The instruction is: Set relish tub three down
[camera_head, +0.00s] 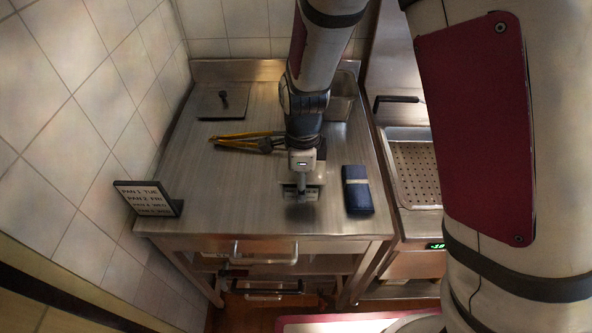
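My gripper (301,193) is low over the front middle of the steel table (205,195), pointing down. A small pale, square-edged shape shows around its fingertips, with a dark patch below. I cannot tell whether this is a tub, part of the gripper or something on the table. No relish tub can be clearly made out. A steel pan (341,108) stands at the back right of the table, partly hidden by my arm.
A dark blue bundle (357,190) lies right of my gripper. Yellow-handled tongs (245,142) lie behind it. A lettered sign (148,198) stands at the left edge, and a flat dark plate (222,103) lies at the back left. The front left tabletop is clear.

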